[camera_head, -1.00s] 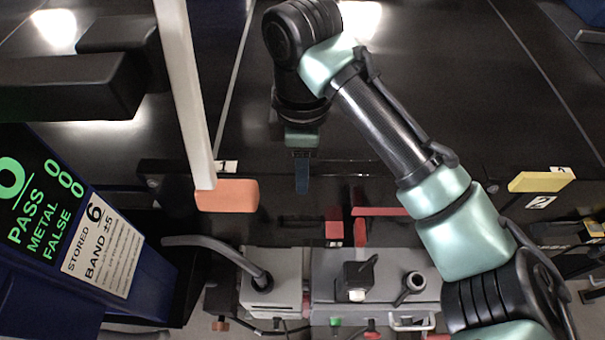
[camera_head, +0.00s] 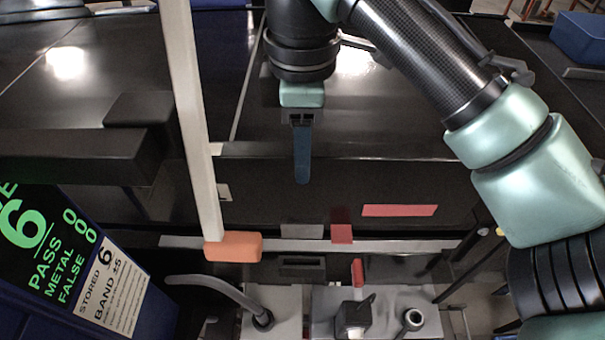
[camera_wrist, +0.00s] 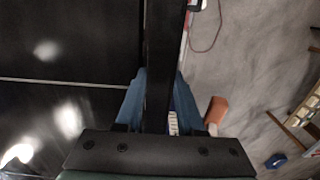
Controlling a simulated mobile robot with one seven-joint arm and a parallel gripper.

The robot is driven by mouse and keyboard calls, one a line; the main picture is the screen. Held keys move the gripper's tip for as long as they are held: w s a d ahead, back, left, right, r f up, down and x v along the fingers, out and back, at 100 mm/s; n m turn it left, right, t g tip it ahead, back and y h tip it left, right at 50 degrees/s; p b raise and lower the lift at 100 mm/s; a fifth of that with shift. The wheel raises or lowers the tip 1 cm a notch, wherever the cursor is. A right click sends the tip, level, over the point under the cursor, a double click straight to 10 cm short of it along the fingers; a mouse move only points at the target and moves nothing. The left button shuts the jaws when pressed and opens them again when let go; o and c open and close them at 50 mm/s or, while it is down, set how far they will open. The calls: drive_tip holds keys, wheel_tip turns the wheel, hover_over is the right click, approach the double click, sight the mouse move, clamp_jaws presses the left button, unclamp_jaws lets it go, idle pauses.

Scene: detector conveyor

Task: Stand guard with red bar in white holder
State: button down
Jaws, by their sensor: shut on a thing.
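My gripper (camera_head: 302,160) has blue fingers pointing down and is shut on a dark, flat guard panel (camera_head: 260,195) near its top edge. A red bar (camera_head: 400,210) runs along the right part of the panel's face. In the wrist view the black guard (camera_wrist: 163,60) stands edge-on between the blue fingers (camera_wrist: 157,102). The panel looks upright and hangs behind a long pale rail. A pale grey-white patch (camera_head: 302,231), possibly the white holder, lies below the gripper beside a small red block (camera_head: 341,233). I cannot tell whether the panel's lower edge touches anything.
A pale upright post with an orange end (camera_head: 233,247) stands left of the guard. A blue display unit (camera_head: 140,290) is at lower left. Grey housings (camera_head: 380,302) with a curved hose fill the front. The long pale rail (camera_head: 400,246) crosses behind them.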

wheel_tip(320, 180, up, 11)
drive_tip(key=shift+r, duration=0.2)
idle(1.2)
idle(0.5)
